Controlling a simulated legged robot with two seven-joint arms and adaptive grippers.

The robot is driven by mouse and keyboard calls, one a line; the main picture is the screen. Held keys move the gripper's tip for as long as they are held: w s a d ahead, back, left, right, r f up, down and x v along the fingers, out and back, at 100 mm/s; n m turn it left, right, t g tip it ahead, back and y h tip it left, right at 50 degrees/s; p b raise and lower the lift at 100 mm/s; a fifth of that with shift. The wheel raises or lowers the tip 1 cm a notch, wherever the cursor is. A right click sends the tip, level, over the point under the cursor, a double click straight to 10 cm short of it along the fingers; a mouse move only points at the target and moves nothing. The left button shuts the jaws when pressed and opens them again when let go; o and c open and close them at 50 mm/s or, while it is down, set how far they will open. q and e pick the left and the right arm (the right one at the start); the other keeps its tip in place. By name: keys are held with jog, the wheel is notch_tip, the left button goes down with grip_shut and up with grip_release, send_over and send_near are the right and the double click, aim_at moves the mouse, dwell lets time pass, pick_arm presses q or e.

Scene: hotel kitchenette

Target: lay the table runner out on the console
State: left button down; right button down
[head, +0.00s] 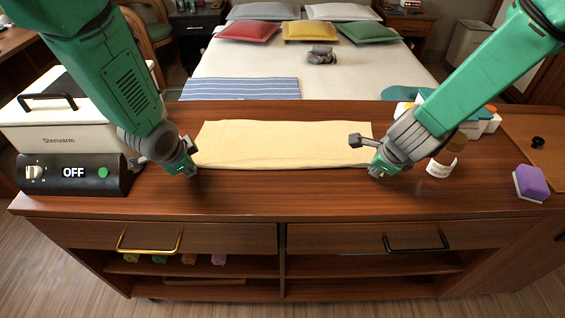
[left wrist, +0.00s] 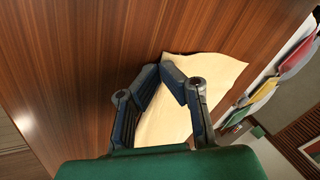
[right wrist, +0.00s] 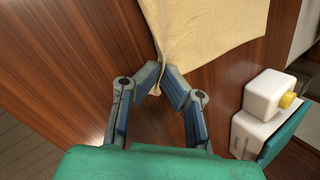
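The table runner (head: 285,146) is a pale yellow cloth lying mostly flat across the middle of the wooden console (head: 250,202). My left gripper (head: 188,170) is at its left end; in the left wrist view the fingertips (left wrist: 163,68) come together on the cloth's edge (left wrist: 210,75). My right gripper (head: 377,170) is at the near right corner. In the right wrist view its fingertips (right wrist: 162,70) are shut on the cloth (right wrist: 205,30), and a small bit of it pokes out between the fingers.
A white food warmer (head: 70,125) with an "OFF" display stands at the console's left end. To the right are a brown-capped jar (head: 441,165), white containers (head: 480,122) and a purple sponge (head: 531,183). A bed is behind. The console's front strip is clear.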

pick_arm(q)
jog(key=c, duration=1.4)
grip_release()
jog(key=shift+c, duration=0.2)
pick_arm(e)
jog(key=c, duration=1.4)
grip_release()
jog(key=shift+c, duration=0.2)
